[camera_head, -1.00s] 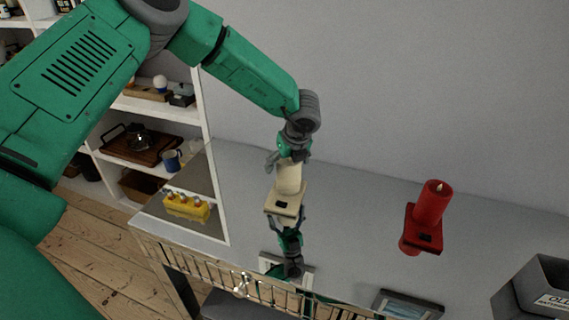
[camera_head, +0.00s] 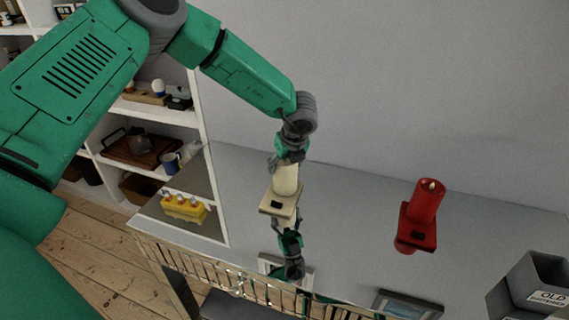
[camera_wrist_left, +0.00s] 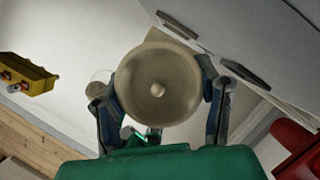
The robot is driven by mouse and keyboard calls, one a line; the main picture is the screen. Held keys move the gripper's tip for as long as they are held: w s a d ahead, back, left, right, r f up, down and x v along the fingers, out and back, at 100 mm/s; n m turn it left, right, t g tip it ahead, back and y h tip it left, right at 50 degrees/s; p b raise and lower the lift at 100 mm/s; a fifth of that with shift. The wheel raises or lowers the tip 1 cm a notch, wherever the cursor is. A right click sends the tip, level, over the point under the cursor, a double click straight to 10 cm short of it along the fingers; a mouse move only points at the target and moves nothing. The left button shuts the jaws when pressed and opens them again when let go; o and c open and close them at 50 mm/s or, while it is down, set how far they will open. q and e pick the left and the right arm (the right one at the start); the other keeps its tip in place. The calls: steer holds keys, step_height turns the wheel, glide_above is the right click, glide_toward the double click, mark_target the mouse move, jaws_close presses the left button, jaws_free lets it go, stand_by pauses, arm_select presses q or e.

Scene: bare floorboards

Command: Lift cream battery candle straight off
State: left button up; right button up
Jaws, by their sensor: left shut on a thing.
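The cream battery candle (camera_head: 286,180) stands upright on a square cream base (camera_head: 276,206) with a dark patch, on the shiny grey top (camera_head: 350,215). My left gripper (camera_head: 287,165) comes down from above and is shut around the candle's upper part. In the left wrist view, the candle's round top (camera_wrist_left: 158,85) sits between the two fingers of the left gripper (camera_wrist_left: 160,100). I cannot tell whether the base touches the surface. My right gripper is not in view.
A red candle on a red base (camera_head: 424,205) stands to the right. A grey box with an "OLD" label (camera_head: 535,285) is at the lower right. A yellow holder (camera_head: 184,207) and white shelves (camera_head: 160,112) are at the left. Clear surface lies between the candles.

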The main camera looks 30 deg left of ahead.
arm_select(q)
steer(key=shift+r, duration=0.5)
steer(key=shift+a+r+p, duration=0.3)
steer(key=shift+a+p, duration=0.2)
steer(key=shift+a, duration=0.1)
steer(key=shift+d+r, duration=0.35)
steer(key=shift+d+r+p, duration=0.2)
steer(key=shift+r+p, duration=0.3)
steer(key=shift+a+r+p, duration=0.1)
steer(key=shift+r+p, duration=0.2)
steer(key=shift+r, duration=0.1)
steer(key=shift+a+r+p, duration=0.35)
steer(key=shift+r+p, duration=0.25)
steer(key=shift+r, duration=0.1)
steer(key=shift+p+v, duration=0.6)
steer(key=shift+v, duration=0.35)
steer(key=shift+w+r, duration=0.1)
steer(key=shift+w, duration=0.1)
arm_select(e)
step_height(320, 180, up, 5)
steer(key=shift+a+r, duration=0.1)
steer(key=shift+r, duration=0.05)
arm_select(q)
steer(key=shift+a, duration=0.15)
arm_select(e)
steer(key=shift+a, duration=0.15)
